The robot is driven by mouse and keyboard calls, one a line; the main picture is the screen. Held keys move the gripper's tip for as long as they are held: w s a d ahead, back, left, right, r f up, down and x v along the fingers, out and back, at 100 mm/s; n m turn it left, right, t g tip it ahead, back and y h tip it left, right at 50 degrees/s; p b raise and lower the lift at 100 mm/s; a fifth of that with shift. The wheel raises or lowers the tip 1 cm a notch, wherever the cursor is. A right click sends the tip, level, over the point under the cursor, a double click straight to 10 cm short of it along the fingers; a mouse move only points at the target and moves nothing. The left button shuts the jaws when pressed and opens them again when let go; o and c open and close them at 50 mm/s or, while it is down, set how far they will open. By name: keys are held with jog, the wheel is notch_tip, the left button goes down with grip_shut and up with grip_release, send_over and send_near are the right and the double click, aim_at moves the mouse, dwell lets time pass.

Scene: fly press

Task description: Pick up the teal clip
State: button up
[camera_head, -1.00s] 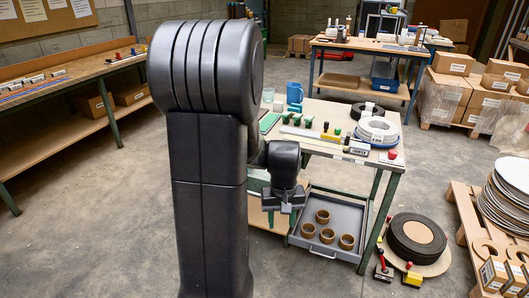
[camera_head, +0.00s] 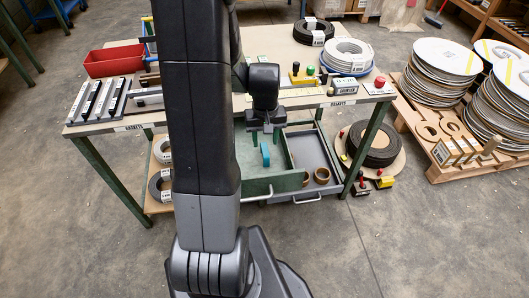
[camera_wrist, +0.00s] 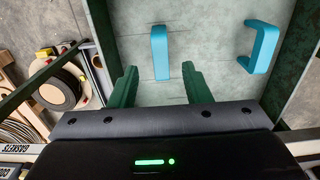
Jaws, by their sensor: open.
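Two teal clips show in the wrist view, lying on the grey-green floor of an open green drawer. One clip (camera_wrist: 160,52) is straight ahead, in line with the gap between my fingers. The other, a bracket-shaped clip (camera_wrist: 263,48), is to the right, near the drawer wall. In the head view one teal clip (camera_head: 265,154) shows in the green drawer (camera_head: 258,188); my arm hides part of the drawer. My gripper (camera_wrist: 159,70) is open and empty, with dark green fingers. It also shows in the head view (camera_head: 266,128), above the drawer.
A grey drawer (camera_head: 308,150) with brown rings (camera_head: 321,175) stands open to the right. The workbench (camera_head: 265,80) above holds a red bin (camera_head: 113,61), white coil (camera_head: 347,54) and black coil (camera_head: 313,31). Black rolls (camera_head: 371,145) lie on the floor at right.

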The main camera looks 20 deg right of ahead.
aim_at(265, 148)
notch_tip(265, 148, down, 2)
jog(key=shift+s+f, duration=0.1)
jog(key=shift+w+f+b, duration=0.2)
jog(key=shift+f+b, duration=0.1)
jog(key=shift+f, duration=2.15)
grip_shut()
